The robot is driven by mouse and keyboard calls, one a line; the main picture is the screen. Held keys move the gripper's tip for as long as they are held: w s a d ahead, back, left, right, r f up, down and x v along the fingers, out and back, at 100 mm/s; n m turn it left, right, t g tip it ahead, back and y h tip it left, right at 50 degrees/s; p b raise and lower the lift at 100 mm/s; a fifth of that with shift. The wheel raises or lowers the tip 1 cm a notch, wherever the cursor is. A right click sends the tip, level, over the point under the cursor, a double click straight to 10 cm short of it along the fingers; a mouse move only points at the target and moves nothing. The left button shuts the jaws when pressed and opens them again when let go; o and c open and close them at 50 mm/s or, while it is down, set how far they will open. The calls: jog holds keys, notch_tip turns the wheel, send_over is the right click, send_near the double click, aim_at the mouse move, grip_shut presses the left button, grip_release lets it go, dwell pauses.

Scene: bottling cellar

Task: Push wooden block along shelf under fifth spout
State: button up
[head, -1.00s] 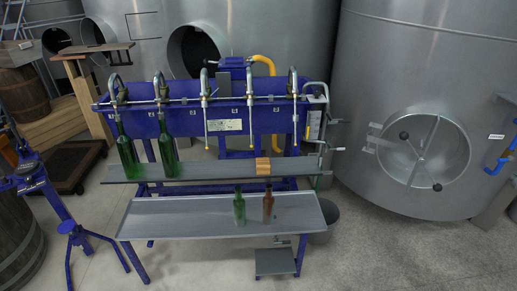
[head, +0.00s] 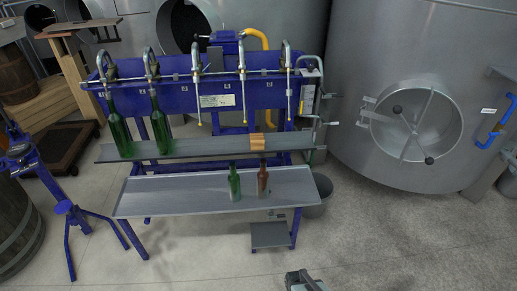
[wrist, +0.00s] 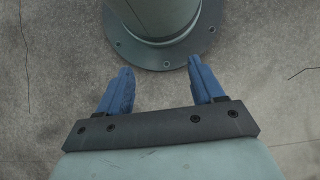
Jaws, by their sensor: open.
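The wooden block (head: 257,143), light brown with darker bands, sits on the grey upper shelf (head: 205,149) toward its right end. It stands between the fourth spout (head: 243,85) and the rightmost, fifth spout (head: 289,85), counted from the left, nearer the fourth. My gripper (wrist: 160,65) shows in the wrist view with two blue fingers apart and nothing between them. It faces the concrete floor, away from the shelf and block. In the head view I cannot make out its fingers; only a grey part of my arm shows at the bottom edge.
Two tall green bottles (head: 119,131) (head: 161,127) stand on the shelf's left part under the first two spouts. A smaller green bottle (head: 234,182) and a brown bottle (head: 262,178) stand on the lower tray (head: 170,195). Open floor lies in front; a blue stand (head: 68,207) is left.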

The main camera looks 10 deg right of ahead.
jog(key=o, duration=0.6)
jog(key=shift+t, duration=0.8)
jog(key=w+r, duration=0.1)
jog(key=w, duration=0.4)
jog(key=w+r, duration=0.1)
jog(key=w, duration=0.1)
jog(key=shift+w+a+r, duration=0.3)
jog(key=shift+w+a, duration=0.05)
jog(key=w+a+r+t, duration=0.2)
jog(key=w+r, duration=0.7)
jog(key=w, duration=0.8)
jog(key=w+a+r+t, duration=0.2)
jog(key=w+r, duration=0.7)
jog(key=w, duration=0.9)
jog(key=w+a+r+t, duration=0.2)
jog(key=w+r+t, duration=0.3)
jog(key=w+r, duration=0.5)
jog(key=shift+w+a+n, duration=0.15)
jog(key=shift+w, duration=1.95)
jog(key=shift+w+a+n, duration=0.1)
jog(key=shift+w+n, duration=0.05)
jog(key=shift+w, duration=1.95)
jog(key=shift+w+r+t, duration=0.2)
jog(key=shift+w+t, duration=0.1)
jog(key=shift+w, duration=0.15)
jog(key=shift+w, duration=0.1)
